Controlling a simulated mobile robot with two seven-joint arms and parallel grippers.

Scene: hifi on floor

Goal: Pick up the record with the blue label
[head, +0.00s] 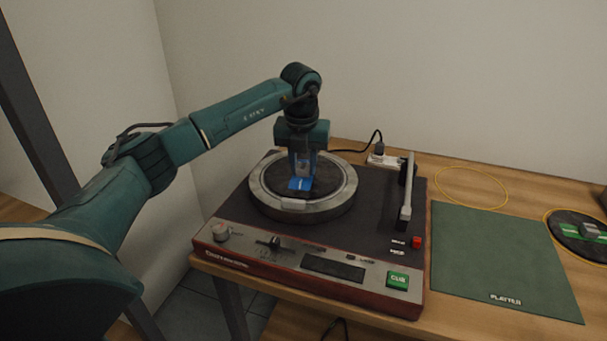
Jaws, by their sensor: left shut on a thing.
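The record with the blue label (301,184) is a small black disc on the silver-rimmed platter (261,196) of the turntable (385,246). My left gripper (302,176) points straight down over the middle of it. Its jaws are shut on the centre of this record, at the blue label. The fingers partly hide the label and whatever grip part sits there. The record looks level and at the platter; I cannot tell whether it is touching or slightly raised. My right gripper is not in view.
The tonearm (406,195) stands at the turntable's right, clear of the platter. A green mat (500,255) lies on the wooden table beside it. A record with a green label (565,230) lies at the far right. An empty yellow ring (438,181) is behind the mat.

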